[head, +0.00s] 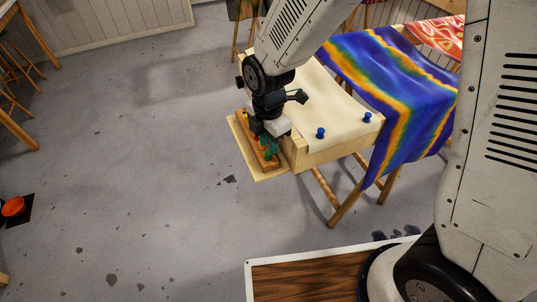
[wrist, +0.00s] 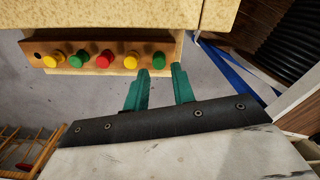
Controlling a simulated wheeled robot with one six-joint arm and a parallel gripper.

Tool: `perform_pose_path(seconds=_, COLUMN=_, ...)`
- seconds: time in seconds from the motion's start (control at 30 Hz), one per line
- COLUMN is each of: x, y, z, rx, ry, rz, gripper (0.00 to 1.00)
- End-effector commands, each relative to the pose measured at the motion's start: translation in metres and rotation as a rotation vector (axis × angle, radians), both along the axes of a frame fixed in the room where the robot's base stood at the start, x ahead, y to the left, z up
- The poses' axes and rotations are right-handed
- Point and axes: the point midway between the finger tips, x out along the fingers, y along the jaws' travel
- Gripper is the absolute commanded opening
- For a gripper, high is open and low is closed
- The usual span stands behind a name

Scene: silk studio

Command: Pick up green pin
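A wooden pin rack (wrist: 120,68) holds a row of yellow, green and red pins in the wrist view. One green pin (wrist: 158,60) is at the right end of the row, and another green pin (wrist: 79,59) is second from the left. My gripper (wrist: 160,73) is open, its two teal fingers apart, with the right-end green pin just beyond and between the tips. I cannot tell if they touch it. In the head view my gripper (head: 270,143) is down over the rack (head: 241,127) and hides part of it.
A wooden frame with cream cloth (head: 338,103) stands right beside the rack, with blue pins (head: 320,132) on its edge. A blue, yellow and green patterned silk (head: 400,85) hangs farther right. The grey floor (head: 150,180) to the left is mostly clear.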

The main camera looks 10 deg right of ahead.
Motion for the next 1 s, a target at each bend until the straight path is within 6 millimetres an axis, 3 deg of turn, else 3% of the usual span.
perform_pose_path(seconds=0.13, x=0.002, y=-0.001, z=-0.024, rx=-0.002, ry=0.003, rz=-0.001, gripper=0.25)
perform_pose_path(seconds=0.3, x=0.002, y=-0.001, z=-0.036, rx=-0.001, ry=0.002, rz=-0.001, gripper=0.25)
perform_pose_path(seconds=0.5, x=0.002, y=-0.001, z=-0.036, rx=0.000, ry=0.000, rz=-0.002, gripper=0.25)
perform_pose_path(seconds=0.6, x=0.002, y=-0.001, z=-0.036, rx=0.000, ry=0.000, rz=-0.002, gripper=0.00)
perform_pose_path(seconds=1.0, x=0.002, y=-0.001, z=-0.035, rx=0.000, ry=0.000, rz=-0.002, gripper=0.00)
